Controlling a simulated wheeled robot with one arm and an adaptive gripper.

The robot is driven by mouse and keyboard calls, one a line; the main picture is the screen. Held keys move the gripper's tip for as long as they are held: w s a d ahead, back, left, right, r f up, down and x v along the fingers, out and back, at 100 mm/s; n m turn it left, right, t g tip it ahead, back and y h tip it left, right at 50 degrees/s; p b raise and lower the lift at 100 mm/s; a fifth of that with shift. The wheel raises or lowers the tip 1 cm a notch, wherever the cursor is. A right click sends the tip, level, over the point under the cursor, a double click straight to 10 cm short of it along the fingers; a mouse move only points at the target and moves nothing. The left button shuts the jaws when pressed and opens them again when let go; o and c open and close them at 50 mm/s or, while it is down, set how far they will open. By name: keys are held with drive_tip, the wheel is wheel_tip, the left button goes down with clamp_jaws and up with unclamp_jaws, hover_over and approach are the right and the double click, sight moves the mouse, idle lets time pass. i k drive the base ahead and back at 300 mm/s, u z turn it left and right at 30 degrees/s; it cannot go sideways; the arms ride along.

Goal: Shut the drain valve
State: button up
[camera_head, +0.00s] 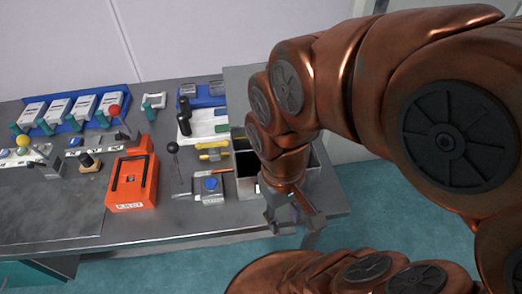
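My gripper (293,222) hangs at the front right edge of the bench, in front of the metal bin. Its fingers are spread apart and I see nothing between them. A small yellow valve-like fitting (212,153) sits just left of the bin, with a short orange bar (222,171) below it. Either may belong to the drain valve; no label is readable, and I cannot tell its open or shut position. My gripper is to the right of both and nearer the front, not touching them. My arm hides part of the bin and whatever is behind it.
The open metal bin (247,186) stands at the bench's right end. A blue-button box (210,188), a black-knobbed lever (174,160) and an orange box (131,184) stand to its left. White devices sit in a blue rack (66,127) at the back left. Bare bench (60,215) lies front left.

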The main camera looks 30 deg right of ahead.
sight(226, 142)
drive_tip(key=z, duration=0.7)
drive_tip(key=k, duration=0.8)
drive_tip(key=u, duration=1.9)
